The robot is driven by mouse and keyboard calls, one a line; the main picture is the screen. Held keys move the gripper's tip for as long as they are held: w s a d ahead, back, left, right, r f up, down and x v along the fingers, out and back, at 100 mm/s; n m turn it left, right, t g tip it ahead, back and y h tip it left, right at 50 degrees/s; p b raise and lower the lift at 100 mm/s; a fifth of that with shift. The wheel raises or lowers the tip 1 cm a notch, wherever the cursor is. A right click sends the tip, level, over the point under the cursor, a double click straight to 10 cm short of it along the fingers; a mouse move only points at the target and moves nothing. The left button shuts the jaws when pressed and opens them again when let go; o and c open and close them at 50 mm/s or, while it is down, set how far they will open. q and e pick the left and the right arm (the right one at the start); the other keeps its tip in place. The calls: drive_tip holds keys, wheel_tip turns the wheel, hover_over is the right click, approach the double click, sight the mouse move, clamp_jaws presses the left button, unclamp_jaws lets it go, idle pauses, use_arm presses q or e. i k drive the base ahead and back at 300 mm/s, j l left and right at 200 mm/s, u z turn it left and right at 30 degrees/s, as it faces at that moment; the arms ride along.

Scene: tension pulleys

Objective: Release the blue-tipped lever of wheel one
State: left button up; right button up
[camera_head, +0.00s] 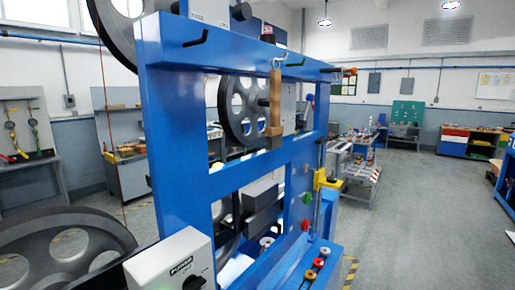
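A tall blue machine frame (152,130) fills the middle of the view. It carries dark wheels with round holes: one at the top left (103,22), one behind the frame's upper opening (226,112), and a large one at the lower left (105,240). A wheel in the lower opening is mostly hidden. Small coloured knobs (318,262) sit on the frame's low right ledge. Neither of my grippers is in view.
A white control box (172,262) with a dark knob stands at the front left. A wooden-handled tool (275,95) hangs from the frame's top bar, near black hooks. A cluttered workbench (352,160) stands behind at right. The grey floor (430,230) at right is clear.

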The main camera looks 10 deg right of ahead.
sight(301, 124)
drive_tip(key=l+u, duration=0.2)
drive_tip(key=u, duration=0.15)
drive_tip(key=i+l+u, duration=0.1)
drive_tip(key=l+u, duration=0.4)
drive_tip(key=u, duration=0.15)
drive_tip(key=l+u, duration=0.1)
drive_tip(key=l, duration=0.45)
drive_tip(key=k+l, duration=0.1)
drive_tip(key=l, duration=0.45)
drive_tip(key=l+u, duration=0.15)
drive_tip(key=l, duration=0.4)
drive_tip(key=k+l+u, duration=0.1)
drive_tip(key=l, duration=0.45)
drive_tip(key=k, duration=0.05)
